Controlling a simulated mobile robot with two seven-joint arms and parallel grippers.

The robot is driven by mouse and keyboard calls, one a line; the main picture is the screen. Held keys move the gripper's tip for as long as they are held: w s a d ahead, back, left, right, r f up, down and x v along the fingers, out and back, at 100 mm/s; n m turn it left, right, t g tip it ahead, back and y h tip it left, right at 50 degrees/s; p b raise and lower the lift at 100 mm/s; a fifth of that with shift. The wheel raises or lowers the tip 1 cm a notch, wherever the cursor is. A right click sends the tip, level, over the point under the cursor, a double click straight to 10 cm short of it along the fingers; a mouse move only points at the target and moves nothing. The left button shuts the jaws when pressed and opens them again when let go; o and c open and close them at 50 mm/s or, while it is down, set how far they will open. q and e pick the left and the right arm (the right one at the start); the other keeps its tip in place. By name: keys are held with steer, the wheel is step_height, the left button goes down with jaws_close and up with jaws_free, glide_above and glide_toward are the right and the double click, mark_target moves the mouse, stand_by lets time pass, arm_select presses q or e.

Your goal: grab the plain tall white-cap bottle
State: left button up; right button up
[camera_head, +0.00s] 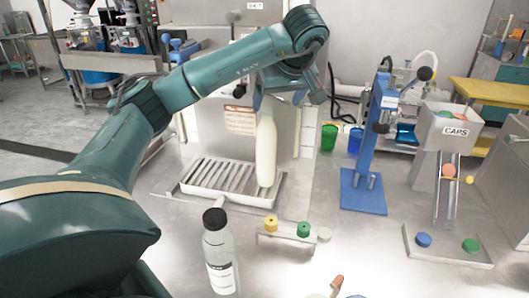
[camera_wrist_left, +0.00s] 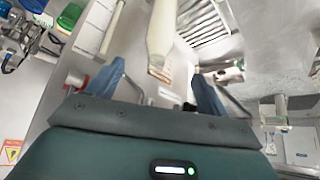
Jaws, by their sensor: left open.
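A plain tall white bottle (camera_head: 266,155) stands upright at the right end of the slatted tray. My left gripper (camera_head: 277,104) is above it with the fingers apart, around the bottle's top, and hides the cap in the head view. In the left wrist view, the bottle (camera_wrist_left: 162,30) runs away from the camera, its near end between the open fingers (camera_wrist_left: 158,82). I cannot tell whether a finger touches it. My right gripper is out of view.
A black-capped clear bottle (camera_head: 219,255) stands in front of the slatted tray (camera_head: 203,193). A small rack with coloured caps (camera_head: 285,238) is nearby. A blue press (camera_head: 363,190) and a caps hopper (camera_head: 447,127) stand to the right. Green (camera_head: 328,137) and blue cups (camera_head: 355,140) are behind.

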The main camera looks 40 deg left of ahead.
mark_target(269, 122)
arm_select(q)
steer(key=x, duration=1.1)
steer(key=shift+w+a+f+p, duration=0.15)
steer(key=shift+a+f+p, duration=0.05)
steer(key=shift+f+p, duration=0.15)
steer(key=shift+c, duration=0.5)
steer(key=shift+r, duration=0.15)
jaws_close()
